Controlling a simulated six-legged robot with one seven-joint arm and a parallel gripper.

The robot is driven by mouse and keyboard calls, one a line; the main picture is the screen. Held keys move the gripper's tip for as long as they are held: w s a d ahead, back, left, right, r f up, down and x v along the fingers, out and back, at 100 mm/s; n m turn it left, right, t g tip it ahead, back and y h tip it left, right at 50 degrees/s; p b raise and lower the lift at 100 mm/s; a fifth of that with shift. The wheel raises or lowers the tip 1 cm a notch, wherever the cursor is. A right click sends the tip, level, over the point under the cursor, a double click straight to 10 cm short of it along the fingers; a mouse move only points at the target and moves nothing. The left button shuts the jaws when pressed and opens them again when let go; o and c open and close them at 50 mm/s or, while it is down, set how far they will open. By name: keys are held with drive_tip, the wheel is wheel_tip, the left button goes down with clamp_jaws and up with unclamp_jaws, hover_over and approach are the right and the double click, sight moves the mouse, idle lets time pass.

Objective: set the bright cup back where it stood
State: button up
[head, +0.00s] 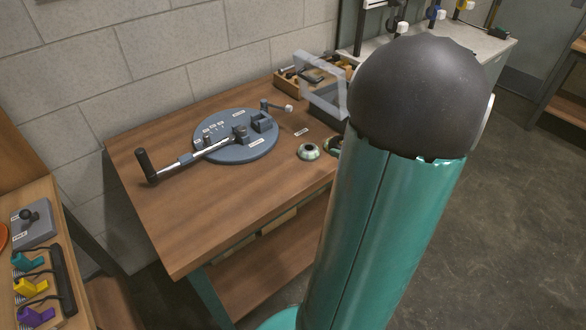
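No cup stands out clearly as the bright one in this view. I cannot tell whether either is a cup. My gripper is not in view, so what it holds does not show.
The wooden table (214,222) carries a round grey-blue base (250,151) with a jointed lever. A grey open bin (324,104) and a wooden parts box (287,88) stand at the back right. The table's front is clear. Coloured plugs (30,287) lie on the left bench.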

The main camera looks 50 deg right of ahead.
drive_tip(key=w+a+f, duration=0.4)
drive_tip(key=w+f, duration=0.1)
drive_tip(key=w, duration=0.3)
hover_over(299, 176)
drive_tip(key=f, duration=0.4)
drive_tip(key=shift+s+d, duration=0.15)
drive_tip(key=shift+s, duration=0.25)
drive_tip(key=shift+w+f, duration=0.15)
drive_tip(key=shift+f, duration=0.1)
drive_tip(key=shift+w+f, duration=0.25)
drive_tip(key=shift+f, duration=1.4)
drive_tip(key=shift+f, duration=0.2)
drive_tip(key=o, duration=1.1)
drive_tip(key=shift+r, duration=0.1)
